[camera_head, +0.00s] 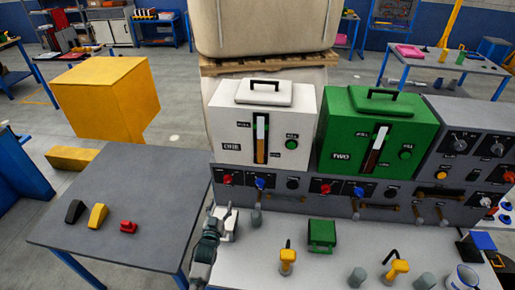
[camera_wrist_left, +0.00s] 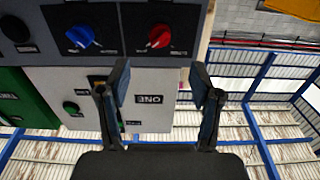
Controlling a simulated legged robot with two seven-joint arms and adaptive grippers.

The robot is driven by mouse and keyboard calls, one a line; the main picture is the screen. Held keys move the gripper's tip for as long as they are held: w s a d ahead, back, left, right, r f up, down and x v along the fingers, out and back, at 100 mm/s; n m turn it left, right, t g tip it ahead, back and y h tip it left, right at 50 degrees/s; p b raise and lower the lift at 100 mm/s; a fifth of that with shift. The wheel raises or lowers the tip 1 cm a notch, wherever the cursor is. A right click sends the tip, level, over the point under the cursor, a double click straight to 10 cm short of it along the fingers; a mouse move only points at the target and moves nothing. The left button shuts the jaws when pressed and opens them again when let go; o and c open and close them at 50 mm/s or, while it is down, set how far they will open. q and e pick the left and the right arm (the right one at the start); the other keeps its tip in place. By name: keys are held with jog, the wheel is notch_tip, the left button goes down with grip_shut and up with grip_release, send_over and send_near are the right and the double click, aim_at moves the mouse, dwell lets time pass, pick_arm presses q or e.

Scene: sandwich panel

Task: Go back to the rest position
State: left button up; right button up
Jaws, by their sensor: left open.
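My left gripper (camera_head: 224,215) is at the left front edge of the panel bench, in front of the white box marked ONE (camera_head: 290,120). In the left wrist view its two fingers (camera_wrist_left: 160,90) are apart with nothing between them. That view is turned over, and the white box (camera_wrist_left: 150,112) shows behind the fingers. A red knob (camera_wrist_left: 159,36) and a blue knob (camera_wrist_left: 81,37) show there above the fingers. The green box marked TWO (camera_head: 345,145) stands right of the white box. My right gripper is not seen.
A grey side table (camera_head: 130,190) with a black, a yellow and a red piece stands at left. The white bench top (camera_head: 325,270) holds a green block (camera_head: 321,235), yellow-handled items (camera_head: 288,260) and grey cylinders. A yellow box (camera_head: 100,95) stands behind the side table.

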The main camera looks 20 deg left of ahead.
pick_arm(q)
jog(key=s+d+f+m+g+h, duration=0.1)
jog(key=s+d+f+g+h, duration=0.1)
jog(key=s+d+f+g, duration=0.4)
jog(key=s+d+f+m+g+h, duration=0.15)
jog(key=s+d+f, duration=0.25)
jog(key=s, duration=0.4)
jog(key=s+d+f+m+g, duration=0.1)
jog(key=s+d+g, duration=0.2)
jog(key=s, duration=0.7)
jog(key=s+d+m+g, duration=0.1)
jog(key=s+d+g, duration=0.3)
jog(key=s, duration=0.5)
notch_tip(320, 180, down, 25)
jog(key=s, duration=0.1)
jog(key=s+a+f+g, duration=0.2)
jog(key=s+a+f, duration=0.1)
jog(key=s+f, duration=1.4)
jog(key=shift+s+a+f, duration=0.15)
jog(key=shift+s+f, duration=0.2)
jog(key=shift+s, duration=0.35)
